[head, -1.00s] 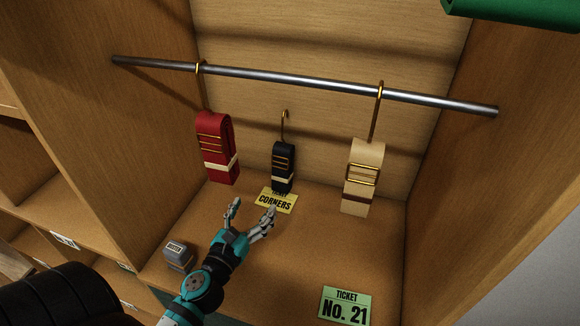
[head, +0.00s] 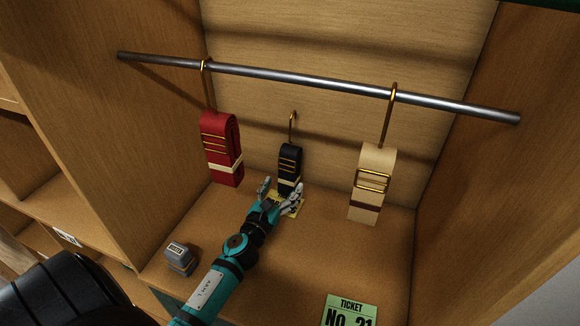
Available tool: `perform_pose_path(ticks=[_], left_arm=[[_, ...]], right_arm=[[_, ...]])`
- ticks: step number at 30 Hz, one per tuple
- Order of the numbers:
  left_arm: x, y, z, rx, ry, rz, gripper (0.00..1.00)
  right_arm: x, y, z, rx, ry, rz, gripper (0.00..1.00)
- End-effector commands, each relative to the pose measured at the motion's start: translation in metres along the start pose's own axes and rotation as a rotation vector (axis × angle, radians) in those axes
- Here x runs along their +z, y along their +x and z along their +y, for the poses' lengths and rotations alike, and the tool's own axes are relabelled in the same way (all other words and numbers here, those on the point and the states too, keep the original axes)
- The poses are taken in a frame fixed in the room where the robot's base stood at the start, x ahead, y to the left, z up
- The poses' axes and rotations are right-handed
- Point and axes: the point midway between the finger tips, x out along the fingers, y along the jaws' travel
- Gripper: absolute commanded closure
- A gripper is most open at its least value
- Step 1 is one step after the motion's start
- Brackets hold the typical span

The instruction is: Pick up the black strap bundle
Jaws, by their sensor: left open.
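The black strap bundle (head: 290,163) is upright in the middle of the cubby, with gold bars, a pale band low down and a gold hook at its top. Its hook ends below and apart from the rail in the picture; I cannot tell what holds it up. My left gripper (head: 280,191) is open, just in front of the bundle's lower end, with one finger to each side in the picture. It looks empty. Whether a finger touches the bundle cannot be told. My right gripper is not in view.
A red strap bundle (head: 222,155) and a cream strap bundle (head: 370,190) hang from the metal rail (head: 310,84). A small grey block (head: 180,258) and a green ticket (head: 350,309) are on the cubby floor. Wooden walls close both sides.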

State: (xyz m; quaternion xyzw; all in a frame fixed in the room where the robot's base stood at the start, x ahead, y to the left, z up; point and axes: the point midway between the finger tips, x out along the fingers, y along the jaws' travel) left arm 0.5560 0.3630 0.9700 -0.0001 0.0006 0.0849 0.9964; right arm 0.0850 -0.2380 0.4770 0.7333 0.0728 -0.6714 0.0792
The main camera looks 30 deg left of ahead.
Motion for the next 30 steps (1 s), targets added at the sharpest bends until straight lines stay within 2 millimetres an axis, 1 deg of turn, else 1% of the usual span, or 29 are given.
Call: perform_pose_path(ticks=[1, 7, 12, 16, 19, 25, 30], left_arm=[[0.001, 0.006, 0.000, 0.001, -0.001, 0.000, 0.25], [0.000, 0.018, 0.001, 0.000, -0.002, 0.000, 0.25], [0.000, 0.045, 0.004, 0.001, -0.004, -0.001, 0.25], [-0.002, 0.059, 0.004, 0.001, -0.002, 0.000, 0.25], [-0.003, 0.063, 0.003, -0.001, -0.002, 0.000, 0.25], [-0.003, 0.063, 0.003, -0.001, -0.001, 0.000, 0.25], [-0.003, 0.063, 0.004, 0.000, 0.000, 0.000, 0.47]], right_arm=[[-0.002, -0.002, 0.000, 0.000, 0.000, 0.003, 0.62], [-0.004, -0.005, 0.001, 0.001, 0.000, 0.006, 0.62], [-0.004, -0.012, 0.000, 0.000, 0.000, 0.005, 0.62], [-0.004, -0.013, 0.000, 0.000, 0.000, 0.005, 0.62], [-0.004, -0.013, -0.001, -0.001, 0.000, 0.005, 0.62], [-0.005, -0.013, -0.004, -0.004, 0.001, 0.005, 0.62], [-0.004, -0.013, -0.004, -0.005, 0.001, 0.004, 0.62]])
